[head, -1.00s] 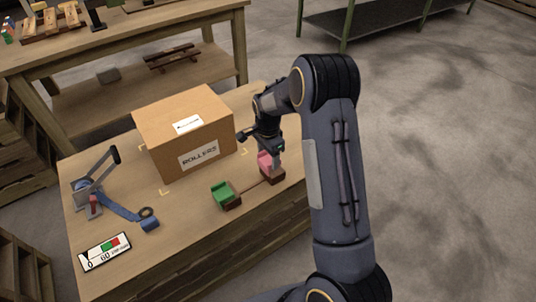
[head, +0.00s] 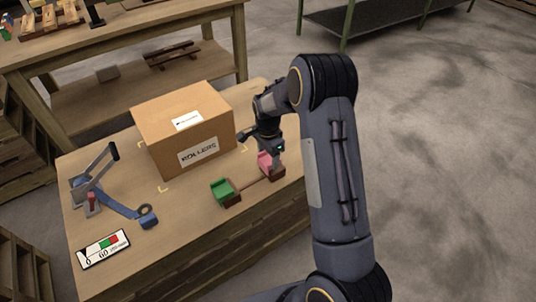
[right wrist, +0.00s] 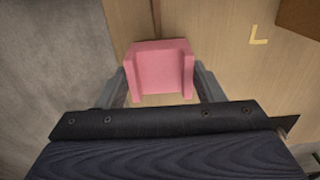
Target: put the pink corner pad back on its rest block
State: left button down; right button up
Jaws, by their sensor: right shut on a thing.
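The pink corner pad (head: 265,160) is at its brown rest block (head: 272,175), near the right edge of the table. It also shows in the right wrist view (right wrist: 160,68) between the two fingers. My right gripper (head: 277,160) is shut on the pad from above. The gripper hides part of the pad, and I cannot tell whether the pad's underside touches the block. The left gripper is not in view.
A green corner pad (head: 222,190) sits on another block, joined by a brown strip. A cardboard box (head: 185,130) stands behind.

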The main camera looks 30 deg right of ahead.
jog(key=shift+f+b, duration=0.9)
jog(key=shift+f, duration=0.5)
jog(key=o, duration=1.1)
jog(key=shift+r, duration=0.15)
notch_tip(320, 180, up, 6)
jog(key=shift+r+p, duration=0.15)
jog(key=shift+p, duration=0.5)
jog(key=shift+r, duration=0.65)
